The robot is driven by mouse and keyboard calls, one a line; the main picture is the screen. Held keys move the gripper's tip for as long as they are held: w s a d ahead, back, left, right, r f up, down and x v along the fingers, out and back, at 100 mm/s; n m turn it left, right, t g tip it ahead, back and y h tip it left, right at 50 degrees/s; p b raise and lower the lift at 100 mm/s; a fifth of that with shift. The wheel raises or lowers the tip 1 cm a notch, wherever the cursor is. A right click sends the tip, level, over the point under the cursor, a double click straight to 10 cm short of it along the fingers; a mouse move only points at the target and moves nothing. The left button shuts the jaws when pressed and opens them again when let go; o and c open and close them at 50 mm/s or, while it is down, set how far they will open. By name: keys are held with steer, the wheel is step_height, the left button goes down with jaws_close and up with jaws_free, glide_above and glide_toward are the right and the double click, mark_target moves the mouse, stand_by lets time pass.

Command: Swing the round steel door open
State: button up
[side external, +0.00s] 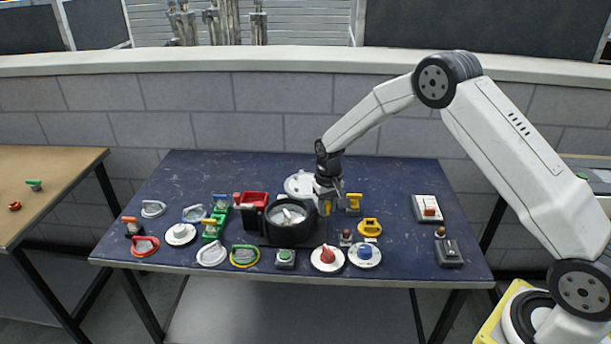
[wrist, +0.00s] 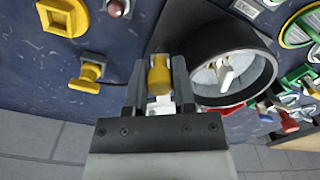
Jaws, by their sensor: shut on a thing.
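A black round housing (side external: 268,228) stands at the middle of the blue table. Its round face is pale steel (side external: 288,214) with a light bar across it; the wrist view also shows the black housing (wrist: 205,43) and steel face (wrist: 212,80). I cannot tell if this face is the door or the inside. A pale round disc (side external: 298,184) shows just behind the housing. My gripper (side external: 327,200) is beside the housing's right rim. In the wrist view my gripper (wrist: 158,85) is shut on a yellow handle (wrist: 158,72). The handle's attachment is partly hidden.
A yellow T-shaped handle (side external: 354,203) stands close on the right, with a yellow knob (side external: 369,227) in front. Several rings, valves and switches crowd the front. The table's back right is clear.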

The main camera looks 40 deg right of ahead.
steer(key=shift+a, duration=0.15)
steer(key=shift+w+a, duration=0.2)
steer(key=shift+a, duration=0.1)
steer(key=shift+w+a, duration=0.3)
steer(key=shift+a, duration=0.1)
stand_by(0.3)
steer(key=o, duration=0.7)
steer(key=shift+c, duration=0.2)
steer(key=shift+r, duration=0.1)
step_height(320, 180, up, 8)
stand_by(0.5)
steer(key=shift+s, duration=0.2)
